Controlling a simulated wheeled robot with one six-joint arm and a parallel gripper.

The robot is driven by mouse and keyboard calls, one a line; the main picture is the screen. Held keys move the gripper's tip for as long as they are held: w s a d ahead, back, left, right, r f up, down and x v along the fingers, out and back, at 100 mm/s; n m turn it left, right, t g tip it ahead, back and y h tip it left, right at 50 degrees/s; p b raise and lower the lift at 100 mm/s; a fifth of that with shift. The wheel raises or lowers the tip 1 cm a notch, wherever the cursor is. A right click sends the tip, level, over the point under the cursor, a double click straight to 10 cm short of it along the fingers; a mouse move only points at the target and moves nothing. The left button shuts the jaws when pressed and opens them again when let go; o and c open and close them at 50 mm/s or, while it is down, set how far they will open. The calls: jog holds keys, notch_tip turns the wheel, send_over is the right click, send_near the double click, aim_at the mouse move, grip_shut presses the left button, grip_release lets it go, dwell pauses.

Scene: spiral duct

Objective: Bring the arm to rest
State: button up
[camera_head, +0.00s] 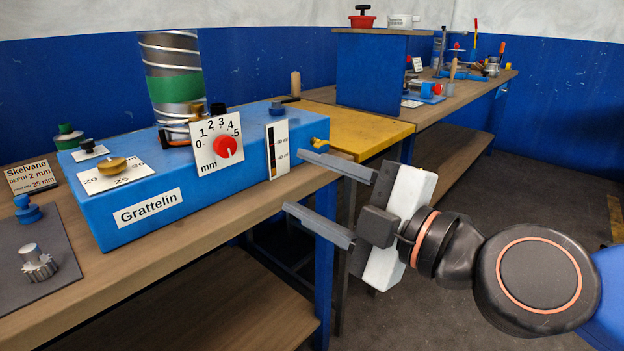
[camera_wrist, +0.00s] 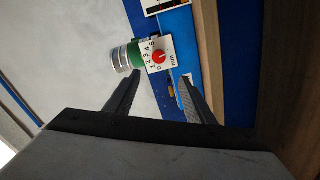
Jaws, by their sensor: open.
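My gripper (camera_head: 318,192) is open and empty. It hangs in front of the right end of the blue Grattelin machine (camera_head: 214,201), over the table's front edge, with its two fingers pointing left. In the wrist view the open fingers of my gripper (camera_wrist: 155,92) point up the picture, with the machine's red dial (camera_wrist: 159,57) ahead of the gap between them. The same red dial (camera_head: 225,147) sits on a white 0 to 5 mm scale on the machine. The fingers appear apart from the machine.
A spiral metal duct (camera_head: 172,55) with a green band stands at the machine. A wooden workbench (camera_head: 165,260) bears it. A grey mat (camera_head: 70,273) with a knurled part lies at left. A yellow table (camera_head: 370,130) and a further bench (camera_head: 470,90) stand behind. Floor at right is clear.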

jog(key=w+d+f+m+g+h, duration=0.1)
jog(key=w+d+f+m+h, duration=0.25)
jog(key=d+f+m, duration=0.35)
jog(key=w+d+f+m+g+h, duration=0.2)
jog(key=d+f+m+h, duration=0.25)
jog(key=d+f, duration=0.35)
jog(key=s+d+f+m+g+h, duration=0.2)
jog(key=s+d+f+m+h, duration=0.1)
jog(key=d+f+m, duration=0.2)
jog(key=s+d+f+m+g+h, duration=0.1)
jog(key=d+f+m, duration=0.4)
jog(key=d, duration=0.5)
jog(key=shift+s+d+f+m+g+h, duration=0.3)
jog(key=shift+s+f+m+g+h, duration=0.1)
jog(key=shift+s+m+h, duration=0.6)
jog(key=shift+s, duration=0.1)
